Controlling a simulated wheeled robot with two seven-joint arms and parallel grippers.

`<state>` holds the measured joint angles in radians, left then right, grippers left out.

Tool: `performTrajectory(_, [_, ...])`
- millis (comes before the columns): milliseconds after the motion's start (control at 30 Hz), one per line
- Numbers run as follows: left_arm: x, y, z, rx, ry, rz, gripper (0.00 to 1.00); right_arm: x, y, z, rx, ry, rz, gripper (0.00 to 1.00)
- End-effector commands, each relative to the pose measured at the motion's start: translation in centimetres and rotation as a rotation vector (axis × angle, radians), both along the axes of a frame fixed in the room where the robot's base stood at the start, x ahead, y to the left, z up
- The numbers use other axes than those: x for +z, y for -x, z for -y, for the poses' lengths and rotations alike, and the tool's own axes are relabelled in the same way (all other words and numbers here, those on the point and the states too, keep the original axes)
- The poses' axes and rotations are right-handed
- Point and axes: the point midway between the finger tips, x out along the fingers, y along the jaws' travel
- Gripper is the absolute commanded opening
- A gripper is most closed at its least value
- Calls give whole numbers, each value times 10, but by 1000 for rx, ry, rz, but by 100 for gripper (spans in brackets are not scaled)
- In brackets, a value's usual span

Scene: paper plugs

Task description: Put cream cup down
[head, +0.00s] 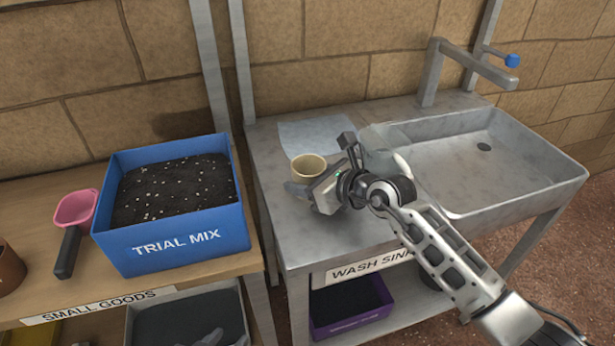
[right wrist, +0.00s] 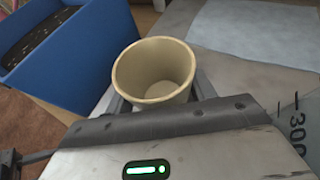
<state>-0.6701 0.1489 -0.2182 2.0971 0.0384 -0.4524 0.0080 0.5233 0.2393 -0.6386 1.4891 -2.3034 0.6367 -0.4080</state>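The cream cup (head: 308,166) is upright with its open mouth up, at the wash sink's metal counter (head: 285,235). My right gripper (head: 318,172) comes in from the right and is shut around the cup. In the right wrist view the empty cup (right wrist: 155,72) sits between the fingers (right wrist: 158,92). Its lower part is hidden by the gripper, so I cannot tell whether its base touches the counter. A small grey shape at the bottom edge of the head view may be part of my left gripper; its fingers cannot be made out.
A pale blue sheet (head: 318,130) lies behind the cup. The sink basin (head: 470,165) and tap (head: 432,75) are to the right. A blue trial mix box (head: 190,240) and pink scoop (head: 76,208) stand on the wooden table at left. The counter's front left is bare.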

Motion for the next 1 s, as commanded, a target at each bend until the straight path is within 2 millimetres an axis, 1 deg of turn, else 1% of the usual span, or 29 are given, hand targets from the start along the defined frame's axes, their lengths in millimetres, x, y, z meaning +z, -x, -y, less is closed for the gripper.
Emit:
performTrajectory(33, [0, 0, 0, 1, 1, -1, 36, 0, 0, 0, 0, 1, -1, 70])
performTrajectory(67, [0, 0, 0, 1, 1, -1, 36, 0, 0, 0, 0, 1, -1, 72])
performTrajectory(300, [-1, 0, 0, 2, 0, -3, 36, 0, 0, 0, 0, 1, -1, 72])
performTrajectory(400, [1, 1, 0, 2, -1, -5, 36, 5, 0, 1, 0, 1, -1, 72])
performTrajectory(533, [0, 1, 0, 2, -4, -8, 36, 10, 11, 14, -1, 2, 1, 72])
performTrajectory(800, [-2, 3, -1, 1, -8, -15, 36, 31, 48, 54, -1, 4, 1, 72])
performTrajectory(1000, [-3, 2, 0, 2, -7, -13, 36, 43, 68, 75, -1, 3, 1, 72])
